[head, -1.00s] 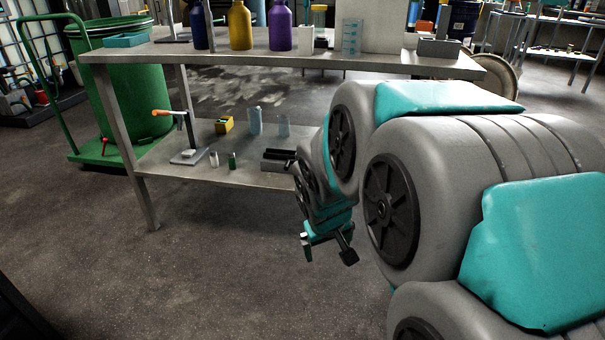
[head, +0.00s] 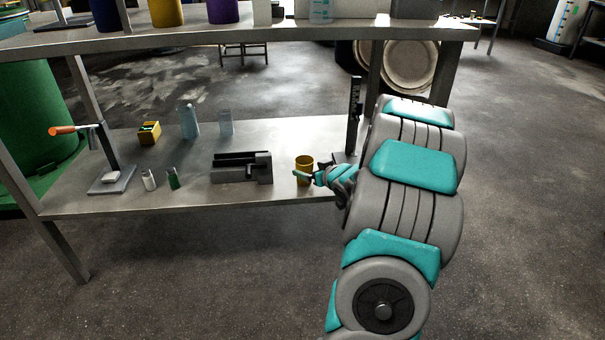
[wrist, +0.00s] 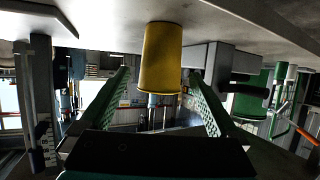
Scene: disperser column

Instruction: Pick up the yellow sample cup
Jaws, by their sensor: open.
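The yellow sample cup (head: 304,168) stands upright on the lower shelf (head: 200,195) near its right end, close to the front edge. My gripper (head: 306,178) is at shelf height right by the cup, reaching in from the right. In the wrist view, which looks upside down, the cup (wrist: 162,58) is centred ahead, and my open gripper (wrist: 160,88) has one finger to each side of it. Gaps show between the cup and both fingers in that view. I cannot tell how deep the cup sits between the fingers.
A dark grey device (head: 241,168) stands left of the cup. A dark upright stand (head: 353,120) is behind my arm. Small bottles (head: 173,178), a yellow box (head: 149,133) and an orange-handled press (head: 112,175) are farther left. The upper shelf (head: 240,36) hangs above.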

